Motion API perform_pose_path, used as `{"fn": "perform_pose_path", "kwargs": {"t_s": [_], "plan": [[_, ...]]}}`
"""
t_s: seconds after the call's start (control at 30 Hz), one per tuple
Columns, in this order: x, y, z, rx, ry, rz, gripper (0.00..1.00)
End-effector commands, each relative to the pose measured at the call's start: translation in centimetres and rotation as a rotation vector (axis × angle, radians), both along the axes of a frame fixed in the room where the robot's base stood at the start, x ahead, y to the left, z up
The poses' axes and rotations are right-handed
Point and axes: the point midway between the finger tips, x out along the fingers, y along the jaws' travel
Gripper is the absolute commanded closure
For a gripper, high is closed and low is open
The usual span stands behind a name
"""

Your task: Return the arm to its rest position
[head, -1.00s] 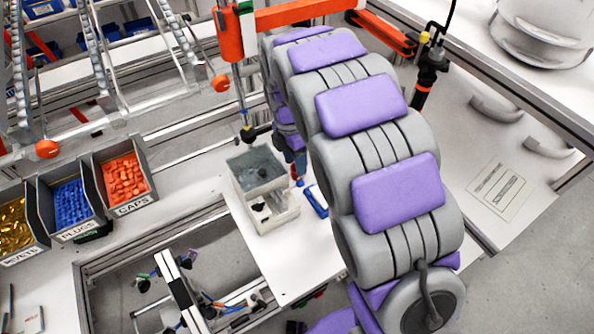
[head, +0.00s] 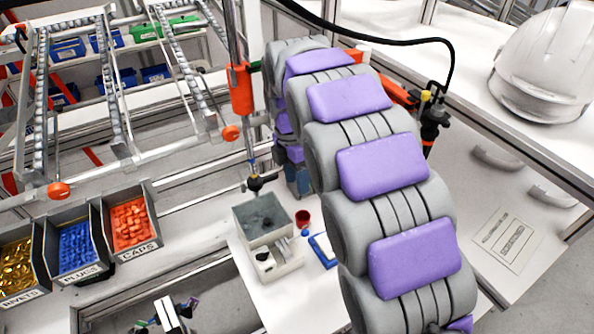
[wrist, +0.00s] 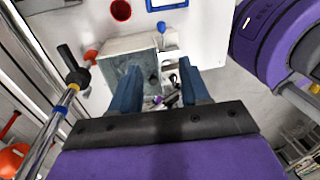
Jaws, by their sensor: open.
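My arm, with grey segments and purple pads, arches across the middle of the head view and bends down at its far end. In the wrist view my gripper (wrist: 158,80) has its two blue fingers apart with nothing between them. In the head view the gripper is mostly hidden behind the arm, with a bluish part (head: 298,180) showing above the white table. Beyond the fingers in the wrist view is a grey box-shaped fixture (wrist: 128,62), which also stands on the table in the head view (head: 268,232).
A red cup (head: 302,217) and a blue-edged pad (head: 322,248) are beside the fixture. Bins of rivets (head: 18,268), plugs (head: 77,250) and caps (head: 131,224) line the left. An orange-handled vertical tool (head: 241,90) hangs near the arm. A white helmet (head: 545,65) sits on the right shelf.

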Motion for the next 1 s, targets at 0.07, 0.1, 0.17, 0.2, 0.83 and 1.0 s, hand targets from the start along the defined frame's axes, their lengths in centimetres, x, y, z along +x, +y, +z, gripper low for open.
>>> {"fn": "perform_pose_path", "kwargs": {"t_s": [0.07,0.1,0.17,0.2,0.83,1.0], "plan": [[0.0,0.0,0.0,0.000,0.000,0.000,0.54],[0.0,0.0,0.0,0.000,0.000,0.000,0.54],[0.0,0.0,0.0,0.000,0.000,-0.002,0.54],[-0.1,-0.1,0.0,-0.001,-0.001,-0.009,0.54],[-13.8,-12.8,1.1,-0.112,-0.066,-1.065,0.54],[-19.3,-15.4,0.0,-0.152,-0.076,-1.397,0.54]]}}
